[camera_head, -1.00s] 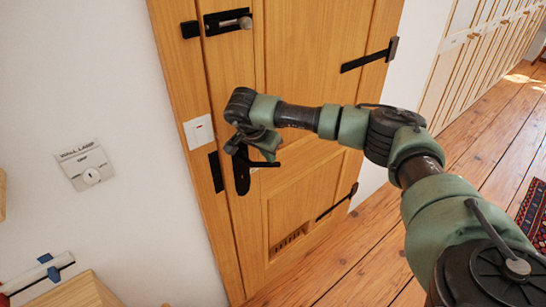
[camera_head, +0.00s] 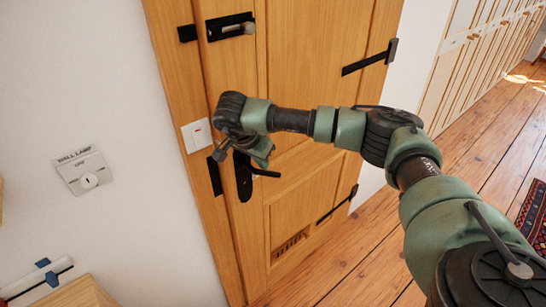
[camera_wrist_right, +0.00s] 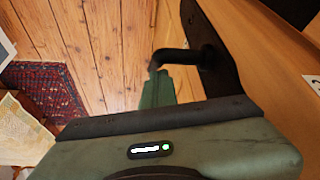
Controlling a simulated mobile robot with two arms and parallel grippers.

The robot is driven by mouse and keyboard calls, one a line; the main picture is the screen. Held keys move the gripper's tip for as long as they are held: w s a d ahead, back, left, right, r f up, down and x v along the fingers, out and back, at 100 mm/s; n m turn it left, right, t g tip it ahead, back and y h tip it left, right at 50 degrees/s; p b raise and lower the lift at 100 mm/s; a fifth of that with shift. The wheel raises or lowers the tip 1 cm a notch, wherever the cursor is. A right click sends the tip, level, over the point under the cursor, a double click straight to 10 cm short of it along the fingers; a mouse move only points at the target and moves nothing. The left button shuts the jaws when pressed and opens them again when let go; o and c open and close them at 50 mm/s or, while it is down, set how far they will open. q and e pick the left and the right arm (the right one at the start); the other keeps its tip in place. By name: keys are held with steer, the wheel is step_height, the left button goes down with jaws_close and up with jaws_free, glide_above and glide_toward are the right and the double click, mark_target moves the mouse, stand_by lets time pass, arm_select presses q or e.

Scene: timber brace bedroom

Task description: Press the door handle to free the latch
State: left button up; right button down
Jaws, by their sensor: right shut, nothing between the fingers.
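The wooden door (camera_head: 305,190) has a black lever handle (camera_head: 266,173) on a dark plate (camera_head: 243,178). The lever slopes slightly down to the right. My right gripper (camera_head: 262,160) is shut and empty, just above the lever and partly hiding its root. In the right wrist view, the green fingers (camera_wrist_right: 156,88) end at the free end of the black lever (camera_wrist_right: 178,56), seemingly touching it. The handle plate (camera_wrist_right: 218,65) is to their right. The door looks closed in its frame. My left gripper is out of view.
A black bolt (camera_head: 230,27) is higher on the door. The plank floor (camera_head: 350,260) is clear; a patterned rug (camera_head: 534,215) lies at right.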

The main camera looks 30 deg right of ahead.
steer(key=b+v, duration=0.1)
steer(key=v, duration=0.5)
steer(key=shift+s+a+b, duration=0.1)
steer(key=shift+a+b, duration=0.15)
steer(key=shift+b, duration=0.05)
steer(key=shift+s+r, duration=0.1)
steer(key=shift+r, duration=0.15)
steer(key=shift+d+r, duration=0.15)
steer(key=shift+d, duration=0.05)
stand_by(0.3)
